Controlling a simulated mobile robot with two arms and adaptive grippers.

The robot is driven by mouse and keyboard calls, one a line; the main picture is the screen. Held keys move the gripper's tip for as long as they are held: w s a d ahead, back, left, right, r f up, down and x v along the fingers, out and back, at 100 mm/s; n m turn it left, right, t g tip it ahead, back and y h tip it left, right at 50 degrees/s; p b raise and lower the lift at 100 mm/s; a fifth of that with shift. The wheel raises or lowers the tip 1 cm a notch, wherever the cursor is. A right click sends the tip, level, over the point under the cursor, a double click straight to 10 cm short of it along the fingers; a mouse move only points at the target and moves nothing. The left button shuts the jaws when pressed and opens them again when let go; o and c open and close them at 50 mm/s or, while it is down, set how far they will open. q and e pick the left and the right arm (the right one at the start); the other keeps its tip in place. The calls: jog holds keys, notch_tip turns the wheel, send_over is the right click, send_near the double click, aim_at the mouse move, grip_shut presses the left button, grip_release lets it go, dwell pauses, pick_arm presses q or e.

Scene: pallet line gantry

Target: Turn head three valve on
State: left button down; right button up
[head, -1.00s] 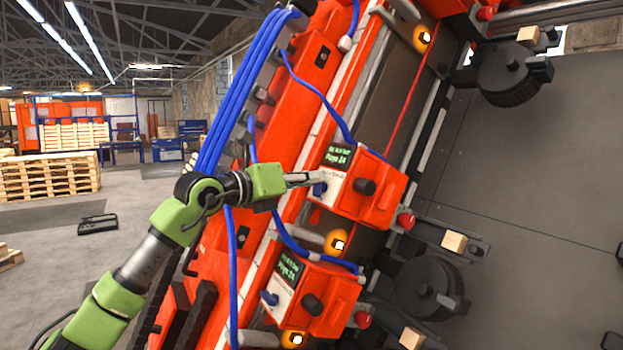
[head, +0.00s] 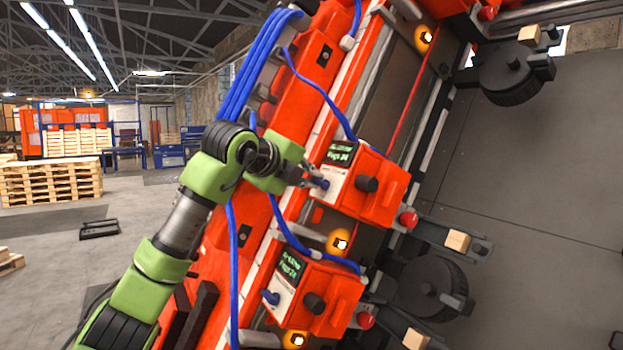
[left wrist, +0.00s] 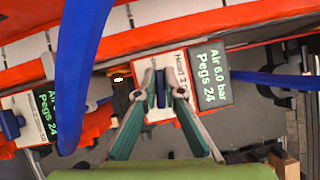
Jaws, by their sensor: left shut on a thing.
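The head three unit (head: 385,205) is an orange box on the gantry, with a lit display (head: 340,153) and a white label panel. In the left wrist view its label starts "Head 3" and its display (left wrist: 215,77) reads "Air 6.0 bar, Pegs 24". Its small blue valve (head: 323,184) sits on the white panel. My left gripper (head: 314,181) is shut on the valve. In the left wrist view the two fingers (left wrist: 161,92) close from either side and partly hide the valve, so its exact angle is unclear. My right gripper is out of view.
A second orange unit (head: 325,290) with its own blue valve (head: 270,298) sits below. Blue hoses (head: 240,95) run close to my left wrist. Black round parts (head: 510,75) and wooden blocks stand along the right side. Pallets (head: 50,180) are far left.

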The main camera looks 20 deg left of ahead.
pick_arm(q)
jog(key=shift+n+g, duration=0.3)
jog(key=shift+n, duration=0.5)
jog(key=c, duration=2.1)
grip_release()
jog(key=shift+c, duration=0.2)
jog(key=v, duration=1.2)
jog(key=shift+d, duration=0.2)
